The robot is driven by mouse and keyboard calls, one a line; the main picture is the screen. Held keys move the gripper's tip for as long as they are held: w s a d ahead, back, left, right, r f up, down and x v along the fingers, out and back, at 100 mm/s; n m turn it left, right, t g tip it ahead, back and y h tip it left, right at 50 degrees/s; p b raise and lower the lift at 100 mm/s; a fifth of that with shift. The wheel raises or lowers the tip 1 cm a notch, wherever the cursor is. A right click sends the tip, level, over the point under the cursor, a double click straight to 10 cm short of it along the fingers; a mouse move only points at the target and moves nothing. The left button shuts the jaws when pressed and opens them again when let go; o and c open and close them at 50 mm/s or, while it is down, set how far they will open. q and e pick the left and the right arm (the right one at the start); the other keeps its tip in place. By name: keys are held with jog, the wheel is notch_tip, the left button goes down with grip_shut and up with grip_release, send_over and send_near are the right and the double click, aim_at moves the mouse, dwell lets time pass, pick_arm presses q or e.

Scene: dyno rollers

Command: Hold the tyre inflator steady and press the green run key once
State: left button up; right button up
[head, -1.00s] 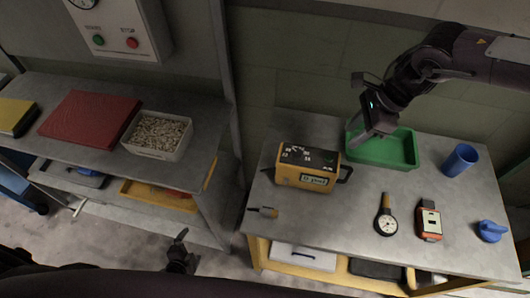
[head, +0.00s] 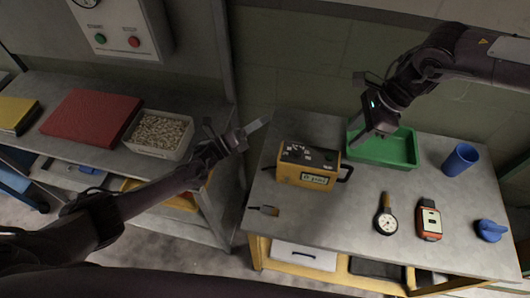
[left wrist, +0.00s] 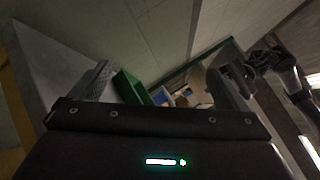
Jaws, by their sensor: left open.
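The tyre inflator (head: 302,176) is a yellow box with a dark top panel, a pale front display and a black handle on its right side. It stands upright at the back left of the right-hand table. The small marks on its top panel are too small for me to pick out a green key. My left gripper (head: 234,122) is open and empty, left of the inflator and apart from it; its spread fingers also show in the left wrist view (left wrist: 160,88). My right gripper (head: 366,106) looks open and empty, above the green tray's left end.
A green tray (head: 409,150), blue cup (head: 460,160), round gauge (head: 386,222), orange meter (head: 429,222), blue knob-like piece (head: 490,231) and small tool (head: 263,210) are on the table (head: 330,225). A left bench holds a pellet bin (head: 185,150). A wall panel (head: 115,15) has green and red buttons.

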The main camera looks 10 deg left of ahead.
pick_arm(q)
jog(key=w+a+r+m+g, duration=0.4)
jog(key=w+m, duration=0.4)
jog(key=m, duration=0.1)
jog(key=m+g+h, duration=0.1)
jog(key=m+g, duration=0.9)
send_near(291, 159)
jog(key=w+d+f, duration=0.2)
jog(key=f, duration=0.1)
jog(key=shift+d+f, duration=0.1)
jog(key=shift+d, duration=0.25)
jog(key=d, duration=0.7)
jog(key=shift+s+d, duration=0.25)
jog(key=shift+s, duration=0.05)
jog(key=c, duration=1.7)
jog(key=shift+c, duration=0.2)
pick_arm(e)
grip_shut()
